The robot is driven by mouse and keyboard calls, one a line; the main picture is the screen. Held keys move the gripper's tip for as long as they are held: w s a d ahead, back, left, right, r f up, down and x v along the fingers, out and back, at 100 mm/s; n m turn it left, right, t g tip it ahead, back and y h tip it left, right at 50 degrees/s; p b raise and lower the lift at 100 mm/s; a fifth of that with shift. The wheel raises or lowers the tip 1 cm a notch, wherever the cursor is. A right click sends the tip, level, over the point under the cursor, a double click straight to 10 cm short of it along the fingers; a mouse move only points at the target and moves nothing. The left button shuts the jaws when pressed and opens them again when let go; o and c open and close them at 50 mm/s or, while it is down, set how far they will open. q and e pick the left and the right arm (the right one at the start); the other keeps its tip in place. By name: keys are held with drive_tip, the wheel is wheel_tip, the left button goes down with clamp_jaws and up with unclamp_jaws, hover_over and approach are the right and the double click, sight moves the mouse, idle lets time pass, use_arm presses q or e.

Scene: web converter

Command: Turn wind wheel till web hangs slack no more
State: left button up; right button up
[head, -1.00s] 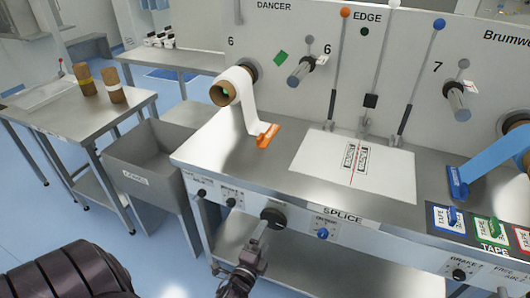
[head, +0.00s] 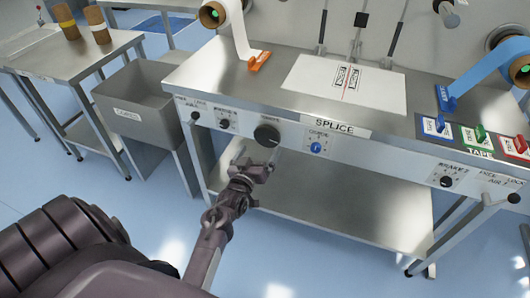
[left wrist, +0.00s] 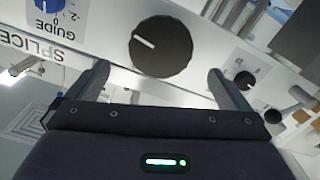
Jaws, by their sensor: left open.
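The wind wheel, a large black knob (head: 267,135), sits on the front panel of the machine. In the left wrist view the knob (left wrist: 160,48) is near, with a white pointer line towards its upper left. My left gripper (head: 256,160) is open and empty, just below and in front of the knob. In the left wrist view its fingertips (left wrist: 158,74) are apart on either side of the knob's lower part; I cannot tell whether they touch it. A white web (head: 240,32) runs from a roll to an orange clamp (head: 260,61). A blue web (head: 485,70) reaches a blue clamp.
A blue guide knob (head: 315,147) and smaller black knobs (head: 224,123) share the panel. A SPLICE plate (head: 345,84) lies on the steel top. A grey bin (head: 140,105) and a side table (head: 100,58) stand left. A shelf (head: 340,195) runs under the panel.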

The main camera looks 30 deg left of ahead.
sight(266, 138)
use_arm(q)
drive_tip(key=shift+n, duration=0.5)
drive_tip(key=x, duration=0.6)
drive_tip(key=shift+w+a, duration=0.1)
drive_tip(key=shift+w, duration=0.1)
drive_tip(key=shift+w+a, duration=0.1)
drive_tip(key=shift+w, duration=0.35)
drive_tip(key=shift+f, duration=0.1)
use_arm(e)
drive_tip(key=shift+w+a, duration=0.35)
drive_tip(key=shift+w, duration=0.05)
use_arm(q)
drive_tip(key=c, duration=0.9)
drive_tip(key=shift+c, duration=0.2)
use_arm(e)
drive_tip(key=shift+d, duration=0.1)
use_arm(q)
drive_tip(key=shift+m, duration=0.3)
